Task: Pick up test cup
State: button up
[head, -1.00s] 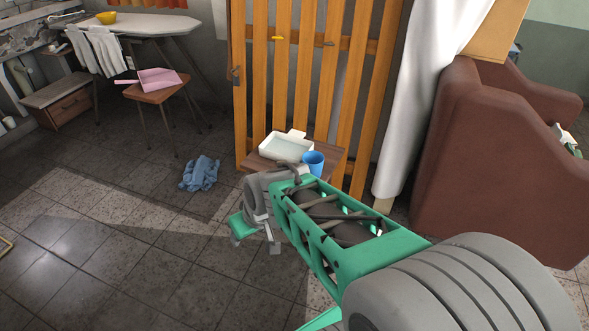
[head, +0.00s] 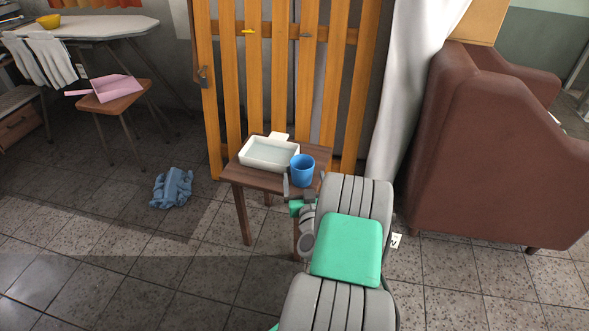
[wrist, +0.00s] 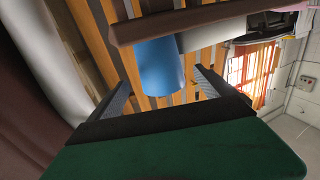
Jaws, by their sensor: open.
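The blue cup (head: 302,172) stands upright on the front right part of a small wooden table (head: 262,181). My gripper (head: 304,186) is open at the table's front edge, close in front of the cup. In the wrist view, which is upside down, the cup (wrist: 158,66) appears between the two spread fingers (wrist: 160,88). I cannot tell how far the fingers reach along its sides. No grip on the cup shows.
A white tray (head: 268,154) stands left of the cup on the same table. Wooden slats (head: 255,80) rise behind it. A white curtain (head: 405,90) and brown armchair (head: 490,160) are to the right. A blue cloth (head: 172,187) lies on the floor at left.

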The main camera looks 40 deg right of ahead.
aim_at(301, 160)
jog(key=shift+x, duration=1.25)
jog(key=shift+r+p+x, duration=0.15)
jog(key=shift+p+x, duration=0.25)
jog(key=shift+x, duration=1.1)
jog(key=shift+r+p+x, duration=0.1)
jog(key=shift+p+x, duration=0.25)
jog(key=shift+x, duration=1.15)
jog(key=shift+c, duration=0.3)
jog(key=c, duration=1.3)
jog(key=shift+r, duration=0.1)
